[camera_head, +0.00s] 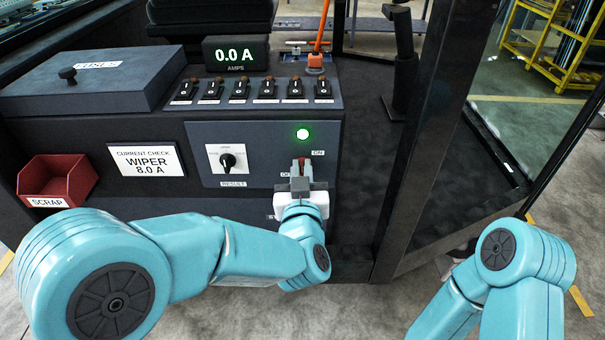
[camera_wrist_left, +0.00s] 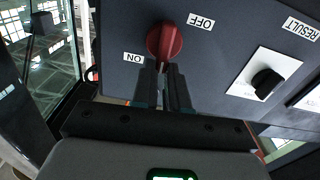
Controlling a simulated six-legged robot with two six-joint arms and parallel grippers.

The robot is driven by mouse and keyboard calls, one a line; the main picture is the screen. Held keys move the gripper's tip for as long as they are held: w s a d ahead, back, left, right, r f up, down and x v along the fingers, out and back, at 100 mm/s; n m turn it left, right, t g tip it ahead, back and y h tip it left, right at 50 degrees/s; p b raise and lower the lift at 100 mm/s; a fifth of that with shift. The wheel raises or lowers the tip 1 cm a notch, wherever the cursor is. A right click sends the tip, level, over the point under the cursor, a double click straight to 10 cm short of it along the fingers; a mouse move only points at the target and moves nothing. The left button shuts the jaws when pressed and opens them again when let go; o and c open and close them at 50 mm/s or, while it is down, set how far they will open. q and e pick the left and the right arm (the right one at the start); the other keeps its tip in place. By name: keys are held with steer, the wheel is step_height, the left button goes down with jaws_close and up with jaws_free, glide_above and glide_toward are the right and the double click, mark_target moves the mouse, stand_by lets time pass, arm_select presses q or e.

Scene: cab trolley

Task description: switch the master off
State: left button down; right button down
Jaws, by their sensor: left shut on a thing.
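The red master switch (camera_head: 302,163) is on the front of the dark console, between an ON label and a partly hidden OFF label. In the left wrist view its red handle (camera_wrist_left: 165,42) sits between the two labels, pointing down toward my fingers. My left gripper (camera_head: 301,182) is shut on the handle; its two dark fingers (camera_wrist_left: 165,75) close around the lower end in the wrist view. A green lamp (camera_head: 303,134) above the switch is lit. My right arm is at the lower right; its gripper is out of view.
A RESULT knob (camera_head: 227,160) is left of the switch. A row of rocker switches (camera_head: 240,89) and a 0.0 A display (camera_head: 235,54) are above. A red scrap bin (camera_head: 58,181) is at the left. A dark post (camera_head: 432,140) stands at the right.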

arm_select(q)
steer(key=n+b, duration=0.5)
steer(key=b, duration=0.1)
steer(key=a+f+n+b, duration=0.1)
steer(key=n+b, duration=0.4)
steer(key=b, duration=0.2)
steer(key=a+f+n+b, duration=0.1)
steer(key=n+b, duration=0.5)
steer(key=shift+a+f, duration=0.15)
steer(key=shift+f, duration=0.1)
steer(key=shift+n+b, duration=0.55)
steer(key=shift+n, duration=0.05)
steer(key=shift+r, duration=0.1)
steer(key=c, duration=1.4)
jaws_free()
steer(key=shift+o, duration=1.3)
steer(key=shift+w, duration=0.1)
steer(key=shift+f, duration=0.2)
